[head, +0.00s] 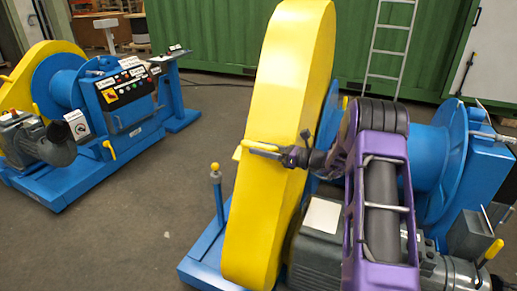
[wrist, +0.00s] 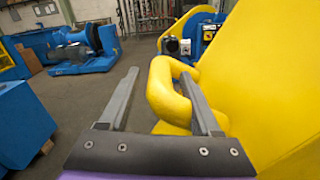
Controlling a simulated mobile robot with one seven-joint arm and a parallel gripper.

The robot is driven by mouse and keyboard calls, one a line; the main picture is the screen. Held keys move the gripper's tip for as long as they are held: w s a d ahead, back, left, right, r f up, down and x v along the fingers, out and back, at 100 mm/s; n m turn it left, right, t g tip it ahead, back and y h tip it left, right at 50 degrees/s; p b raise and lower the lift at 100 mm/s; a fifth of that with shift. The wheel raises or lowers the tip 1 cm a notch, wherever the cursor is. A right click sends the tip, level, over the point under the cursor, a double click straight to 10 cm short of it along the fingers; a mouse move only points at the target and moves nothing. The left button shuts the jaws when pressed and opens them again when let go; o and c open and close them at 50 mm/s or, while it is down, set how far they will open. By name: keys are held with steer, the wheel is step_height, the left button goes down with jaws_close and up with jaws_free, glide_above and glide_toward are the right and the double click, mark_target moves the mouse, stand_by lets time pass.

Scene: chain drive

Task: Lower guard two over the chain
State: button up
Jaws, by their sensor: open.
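A large yellow guard (head: 275,130) stands upright on the blue machine in the middle of the head view. It fills the right side of the wrist view (wrist: 270,80). A thick yellow handle (wrist: 163,92) juts from its face. My gripper (head: 258,149) is open at the handle, with the handle's bar between its fingers. In the wrist view my gripper (wrist: 161,74) has its left finger outside the handle and its right finger within or behind the loop; contact is unclear. No chain is in sight. I see no number on this guard.
A second blue machine (head: 100,100) with another yellow guard and a control panel stands at the left. A yellow-knobbed blue post (head: 216,190) and a grey motor (head: 318,250) are near the guard's foot. Open floor (head: 150,215) lies between the machines.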

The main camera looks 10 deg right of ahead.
steer(key=shift+w+a, duration=0.3)
steer(key=shift+a, duration=0.2)
jaws_close()
stand_by(1.2)
